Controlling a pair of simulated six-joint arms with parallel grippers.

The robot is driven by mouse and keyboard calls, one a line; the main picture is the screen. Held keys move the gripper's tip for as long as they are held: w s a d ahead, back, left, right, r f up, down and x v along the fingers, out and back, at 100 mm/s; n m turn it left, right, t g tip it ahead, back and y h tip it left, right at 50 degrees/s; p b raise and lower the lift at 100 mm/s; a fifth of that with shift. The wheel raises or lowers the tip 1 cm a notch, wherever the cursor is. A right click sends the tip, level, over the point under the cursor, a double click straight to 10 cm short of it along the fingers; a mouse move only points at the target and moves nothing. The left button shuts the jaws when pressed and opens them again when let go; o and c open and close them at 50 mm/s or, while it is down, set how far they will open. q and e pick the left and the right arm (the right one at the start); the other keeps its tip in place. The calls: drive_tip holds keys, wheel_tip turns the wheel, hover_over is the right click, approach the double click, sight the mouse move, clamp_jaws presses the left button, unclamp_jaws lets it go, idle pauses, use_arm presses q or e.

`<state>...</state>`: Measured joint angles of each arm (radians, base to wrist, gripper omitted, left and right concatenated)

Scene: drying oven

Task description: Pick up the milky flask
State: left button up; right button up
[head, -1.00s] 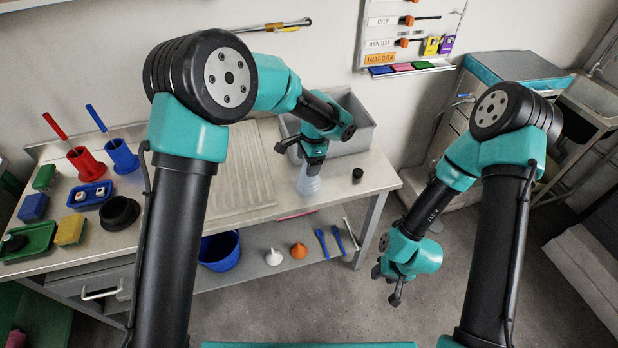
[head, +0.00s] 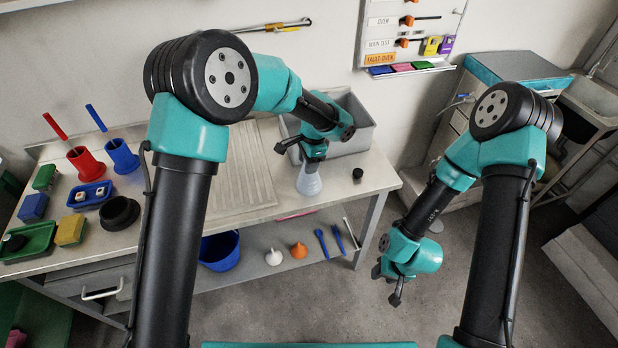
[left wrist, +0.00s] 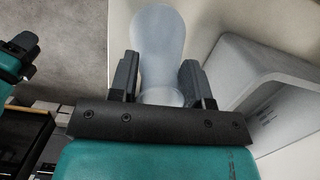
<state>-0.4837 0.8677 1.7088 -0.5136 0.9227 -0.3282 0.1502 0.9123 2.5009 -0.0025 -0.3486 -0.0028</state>
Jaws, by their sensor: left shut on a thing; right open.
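The milky flask (head: 309,184) is pale and translucent, with a wide base and a narrow neck. It stands upright at the right part of the steel bench, in front of the grey bin; I cannot tell whether its base touches the bench. My left gripper (head: 313,164) is above it, shut on its neck. In the left wrist view the flask (left wrist: 163,50) lies between the two fingers (left wrist: 157,80). My right gripper (head: 384,284) is open and empty, off to the right of the bench over the floor.
A grey bin (head: 362,138) stands just behind the flask. A small black cap (head: 357,174) lies to its right. Red (head: 86,162) and blue (head: 121,156) holders stand at the bench's left.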

use_arm(q)
drive_tip(key=shift+c, duration=1.3)
drive_tip(key=shift+r, duration=1.7)
drive_tip(key=s+r, duration=0.1)
drive_tip(key=s, duration=1.5)
drive_tip(key=shift+r, duration=0.3)
